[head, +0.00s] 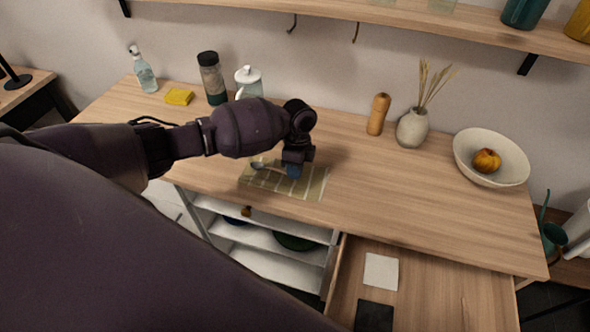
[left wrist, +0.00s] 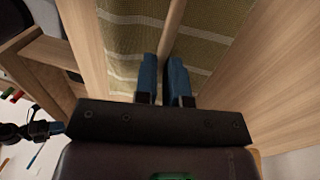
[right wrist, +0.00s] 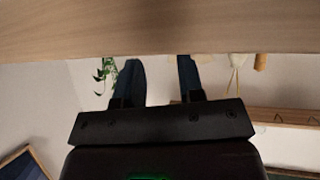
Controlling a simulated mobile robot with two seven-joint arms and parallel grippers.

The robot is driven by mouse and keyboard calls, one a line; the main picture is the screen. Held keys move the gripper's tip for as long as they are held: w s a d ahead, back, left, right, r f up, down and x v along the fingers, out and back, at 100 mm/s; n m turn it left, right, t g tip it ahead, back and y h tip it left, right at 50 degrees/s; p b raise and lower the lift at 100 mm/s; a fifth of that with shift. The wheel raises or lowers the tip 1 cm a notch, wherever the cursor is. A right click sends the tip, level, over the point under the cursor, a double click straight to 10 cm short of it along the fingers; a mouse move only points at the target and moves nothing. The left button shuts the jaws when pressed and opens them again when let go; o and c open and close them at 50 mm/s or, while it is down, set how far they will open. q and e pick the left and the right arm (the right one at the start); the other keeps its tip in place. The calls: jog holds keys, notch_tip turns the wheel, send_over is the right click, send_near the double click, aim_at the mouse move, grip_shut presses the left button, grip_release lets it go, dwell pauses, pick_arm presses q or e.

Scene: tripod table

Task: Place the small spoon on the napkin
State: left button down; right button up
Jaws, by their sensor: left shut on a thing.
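The small spoon (head: 270,167) lies over the left part of the green striped napkin (head: 312,190), its bowl toward the left in the head view. My left gripper (head: 293,171), with blue fingertips, is shut on the spoon's handle, low above the napkin. In the left wrist view the pale handle (left wrist: 173,30) runs up from between the fingertips (left wrist: 162,75), with the napkin (left wrist: 122,45) behind it. I cannot tell whether the spoon touches the cloth. My right gripper (right wrist: 162,80) is open and empty in the right wrist view, and outside the head view.
A white lidded jar (head: 249,80), a dark-topped jar (head: 211,78) and a yellow sponge (head: 179,97) stand behind my left arm. A pepper mill (head: 378,114), vase (head: 412,128) and bowl (head: 470,160) stand at right. An open drawer (head: 430,290) juts out in front.

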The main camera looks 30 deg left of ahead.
pick_arm(q)
jog(key=shift+f, duration=0.25)
jog(key=c, duration=1.2)
grip_release()
notch_tip(320, 180, up, 12)
jog(key=w, duration=0.2)
jog(key=shift+w+a, duration=0.15)
jog(key=shift+a, duration=0.15)
